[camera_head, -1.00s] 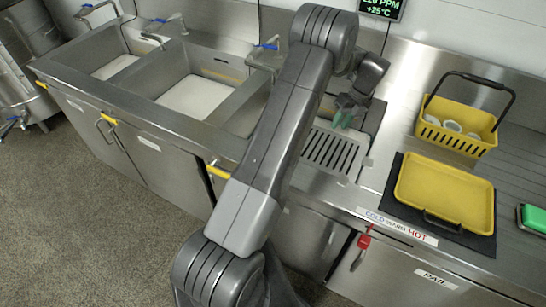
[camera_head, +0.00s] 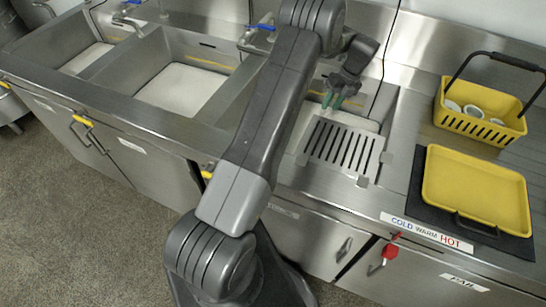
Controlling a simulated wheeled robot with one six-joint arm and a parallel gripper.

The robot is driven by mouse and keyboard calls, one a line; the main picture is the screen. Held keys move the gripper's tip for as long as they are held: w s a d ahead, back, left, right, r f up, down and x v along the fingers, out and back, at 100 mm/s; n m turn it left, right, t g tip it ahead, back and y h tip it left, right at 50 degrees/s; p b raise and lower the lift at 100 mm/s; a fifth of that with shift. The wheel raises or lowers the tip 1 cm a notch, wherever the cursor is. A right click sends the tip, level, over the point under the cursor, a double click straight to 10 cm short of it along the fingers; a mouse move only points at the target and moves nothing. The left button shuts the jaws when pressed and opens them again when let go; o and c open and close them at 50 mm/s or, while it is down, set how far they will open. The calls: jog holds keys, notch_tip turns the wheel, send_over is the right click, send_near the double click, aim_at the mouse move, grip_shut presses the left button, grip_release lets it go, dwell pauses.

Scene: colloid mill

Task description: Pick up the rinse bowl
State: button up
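I cannot make out a rinse bowl for certain. Small white pieces (camera_head: 473,110), too small to identify, lie inside the yellow basket (camera_head: 482,127) at the right. My gripper (camera_head: 335,101) has two green fingertips with a small gap between them and nothing seen in it.
A yellow tray (camera_head: 475,190) lies on a dark mat (camera_head: 414,207) at the right. Sinks (camera_head: 180,88) are set into the steel counter at the left. A red handle (camera_head: 389,252) is on the front below the temperature label (camera_head: 426,232). Open floor (camera_head: 85,225) is at the lower left.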

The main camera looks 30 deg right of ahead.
aim_at(293, 145)
notch_tip(293, 145, down, 16)
jog(key=b, duration=1.5)
jog(key=shift+w, duration=0.1)
jog(key=a, duration=0.2)
jog(key=w+a, duration=0.1)
jog(key=a, duration=0.5)
jog(key=shift+w+a, duration=0.15)
jog(key=shift+w, duration=0.15)
jog(key=a, duration=0.4)
jog(key=shift+w, duration=0.35)
jog(key=shift+d+x, duration=0.2)
jog(key=shift+x, duration=1.15)
jog(key=shift+f, duration=0.1)
grip_shut()
